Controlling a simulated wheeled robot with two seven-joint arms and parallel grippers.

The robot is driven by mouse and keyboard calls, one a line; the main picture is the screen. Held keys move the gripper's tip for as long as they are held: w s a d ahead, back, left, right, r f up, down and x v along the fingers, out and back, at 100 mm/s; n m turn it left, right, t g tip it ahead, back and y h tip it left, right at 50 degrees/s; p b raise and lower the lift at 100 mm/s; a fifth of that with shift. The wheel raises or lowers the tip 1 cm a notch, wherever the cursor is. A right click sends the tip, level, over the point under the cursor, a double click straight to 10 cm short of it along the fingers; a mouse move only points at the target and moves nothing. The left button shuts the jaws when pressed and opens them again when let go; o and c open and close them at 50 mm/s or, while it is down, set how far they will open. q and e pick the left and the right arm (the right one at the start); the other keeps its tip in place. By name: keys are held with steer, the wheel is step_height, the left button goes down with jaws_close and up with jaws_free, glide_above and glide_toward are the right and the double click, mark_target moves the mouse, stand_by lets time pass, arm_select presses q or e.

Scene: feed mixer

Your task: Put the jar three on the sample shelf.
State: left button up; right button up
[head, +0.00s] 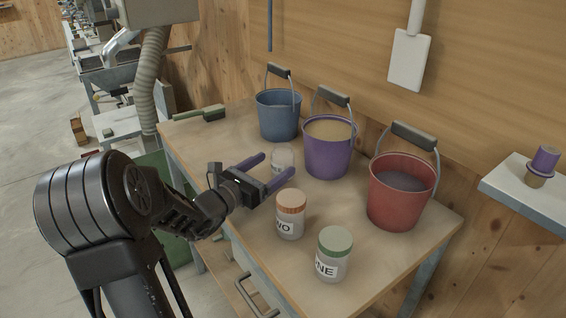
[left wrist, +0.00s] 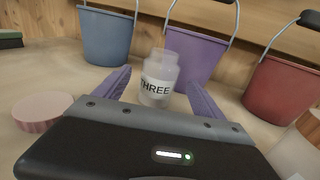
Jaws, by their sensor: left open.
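Jar three (head: 283,158) is a clear jar on the workbench in front of the purple bucket; its "THREE" label shows in the left wrist view (left wrist: 158,86). It stands upright and appears to have no lid. A pink lid (left wrist: 42,111) lies on the bench to its left in that view. My left gripper (head: 277,163) is open, its purple fingers pointing at jar three, which appears between them in the left wrist view. I cannot tell whether they touch it. A pale wall shelf (head: 515,197), possibly the sample shelf, is at the right. My right gripper is out of view.
Jar two (head: 290,215), orange-lidded, and jar one (head: 334,255), green-lidded, stand nearer the front edge. Blue (head: 278,116), purple (head: 328,150) and red (head: 398,195) buckets line the back. A green brush (head: 208,114) lies far left. A purple-topped item (head: 543,163) stands on the shelf.

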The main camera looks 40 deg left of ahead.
arm_select(q)
steer(key=shift+w, duration=2.6)
steer(key=c, duration=1.6)
step_height(320, 180, up, 18)
steer(key=p, duration=0.2)
steer(key=shift+p, duration=0.4)
